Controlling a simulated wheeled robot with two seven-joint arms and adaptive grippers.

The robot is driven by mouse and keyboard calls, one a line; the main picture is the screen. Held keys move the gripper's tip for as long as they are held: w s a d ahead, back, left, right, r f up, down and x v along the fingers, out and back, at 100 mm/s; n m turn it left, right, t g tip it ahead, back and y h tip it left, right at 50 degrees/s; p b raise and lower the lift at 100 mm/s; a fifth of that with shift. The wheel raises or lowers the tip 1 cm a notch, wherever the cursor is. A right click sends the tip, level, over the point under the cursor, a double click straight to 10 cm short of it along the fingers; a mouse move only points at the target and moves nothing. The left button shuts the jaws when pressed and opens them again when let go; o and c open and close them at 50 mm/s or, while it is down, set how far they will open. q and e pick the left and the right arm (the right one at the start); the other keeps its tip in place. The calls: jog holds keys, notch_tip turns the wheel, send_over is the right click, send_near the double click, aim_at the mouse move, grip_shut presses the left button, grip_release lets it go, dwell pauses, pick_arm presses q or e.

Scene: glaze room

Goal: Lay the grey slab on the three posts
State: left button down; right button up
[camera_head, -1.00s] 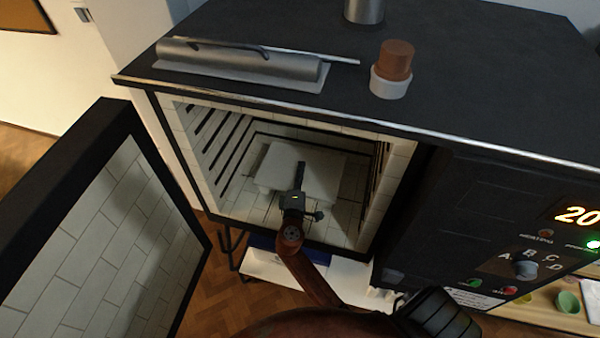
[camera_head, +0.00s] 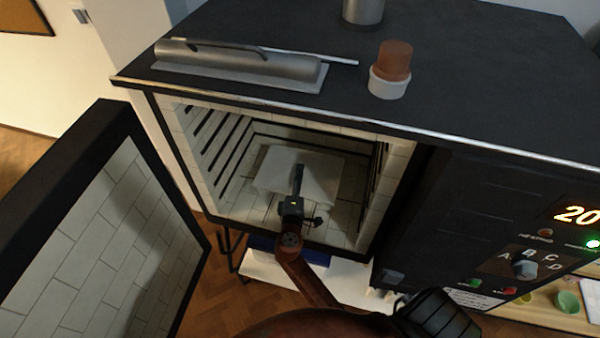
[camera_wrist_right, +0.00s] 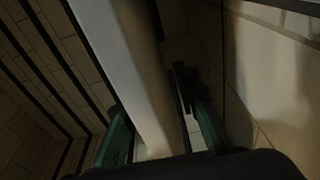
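The pale grey slab (camera_head: 318,176) lies roughly level low inside the open kiln chamber. My right gripper (camera_head: 298,176) reaches in from the front, its fingers over the slab's near middle. In the right wrist view the slab (camera_wrist_right: 125,60) runs edge-on between the two fingers of the right gripper (camera_wrist_right: 160,125). Narrow gaps seem to show beside the fingers, so it looks open around the slab. The three posts are not visible; I cannot tell what bears the slab. My left gripper is not in view.
The kiln door (camera_head: 100,235) stands open at the left. The chamber's tiled walls (camera_head: 395,170) with dark grooves are close on both sides. On the kiln top (camera_head: 470,70) are a grey cylinder with a handle (camera_head: 235,65) and a brown piece in a white cup (camera_head: 389,82).

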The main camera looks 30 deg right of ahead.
jog(key=v, duration=0.6)
jog(key=shift+s+a, duration=0.1)
jog(key=shift+s, duration=0.05)
